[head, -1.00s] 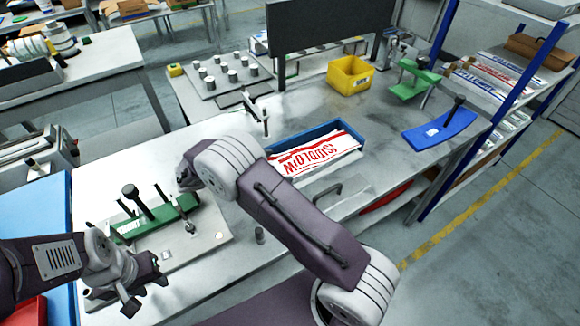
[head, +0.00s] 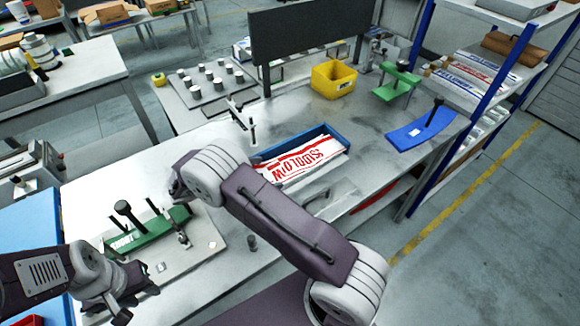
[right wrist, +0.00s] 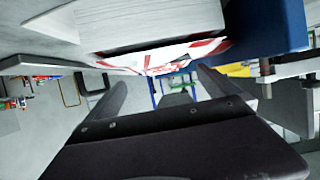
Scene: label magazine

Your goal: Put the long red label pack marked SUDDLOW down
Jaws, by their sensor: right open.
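The long white pack with red SUDDLOW lettering (head: 308,160) lies in a blue open tray (head: 322,129) on the bench, its lettering upside down in the head view. In the right wrist view, a white and red striped face (right wrist: 190,55) shows close in front of the fingers, beside a blue wall. My right gripper (right wrist: 155,88) is open, its two fingers apart with nothing between them. In the head view its fingers are not clearly seen past my arm. My left gripper (head: 137,298) is at the lower left, fingers apart and empty, away from the pack.
A green fixture (head: 150,228) on a plate stands at the bench's left. A yellow bin (head: 333,80), a blue curved stand (head: 421,131) and a green stand (head: 397,80) are farther back. A dark upright panel (head: 310,42) stands behind. Bare bench lies right of the tray.

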